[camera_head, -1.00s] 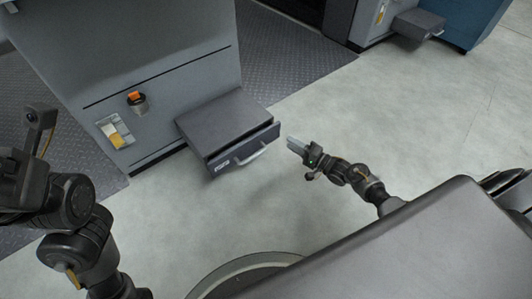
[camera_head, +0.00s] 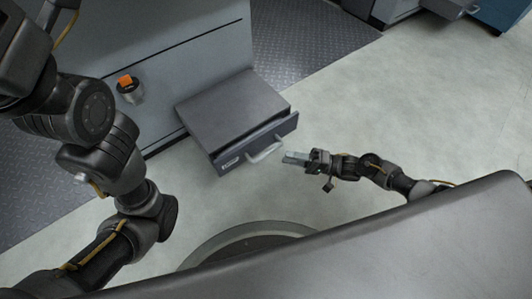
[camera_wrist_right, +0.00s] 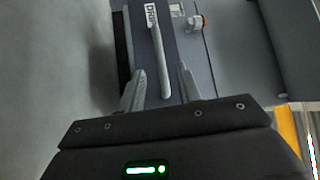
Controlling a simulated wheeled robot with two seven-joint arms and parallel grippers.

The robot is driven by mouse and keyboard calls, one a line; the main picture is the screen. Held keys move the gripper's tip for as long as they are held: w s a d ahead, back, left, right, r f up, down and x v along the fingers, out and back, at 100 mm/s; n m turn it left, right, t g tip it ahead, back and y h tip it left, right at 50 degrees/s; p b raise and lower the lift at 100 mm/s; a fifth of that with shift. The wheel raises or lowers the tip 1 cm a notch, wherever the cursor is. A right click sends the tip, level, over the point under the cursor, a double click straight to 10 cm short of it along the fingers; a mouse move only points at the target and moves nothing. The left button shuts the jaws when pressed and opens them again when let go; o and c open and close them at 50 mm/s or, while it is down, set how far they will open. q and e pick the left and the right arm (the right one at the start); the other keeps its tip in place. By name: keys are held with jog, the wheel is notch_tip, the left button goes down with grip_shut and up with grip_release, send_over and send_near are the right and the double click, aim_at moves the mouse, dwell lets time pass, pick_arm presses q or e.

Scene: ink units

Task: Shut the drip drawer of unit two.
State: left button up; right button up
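The drip drawer (camera_head: 225,110) is a dark grey box pulled out of the front of a grey unit (camera_head: 185,70). Its front has a pale bar handle (camera_head: 265,151) and a white label. In the right wrist view, the handle (camera_wrist_right: 160,55) runs lengthwise and the label (camera_wrist_right: 151,18) begins with "DR". My right gripper (camera_head: 288,158) is just off the handle at the drawer front. Its fingers (camera_wrist_right: 160,80) are apart, with the handle's line between them in the picture; contact cannot be told. My left arm (camera_head: 110,160) is at the left; its gripper is out of frame.
An orange-topped knob (camera_head: 127,83) sits on the unit's front, left of the drawer. Another unit with a drawer (camera_head: 447,7) stands at the top right. Pale floor (camera_head: 400,90) is open right of the drawer. Dark patterned flooring (camera_head: 300,40) lies behind.

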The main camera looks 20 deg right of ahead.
aim_at(267, 152)
jog(key=b+x, duration=0.2)
jog(key=x, duration=0.6)
jog(key=shift+a+b, duration=0.1)
jog(key=shift+b, duration=0.25)
grip_shut()
jog(key=shift+w, duration=0.15)
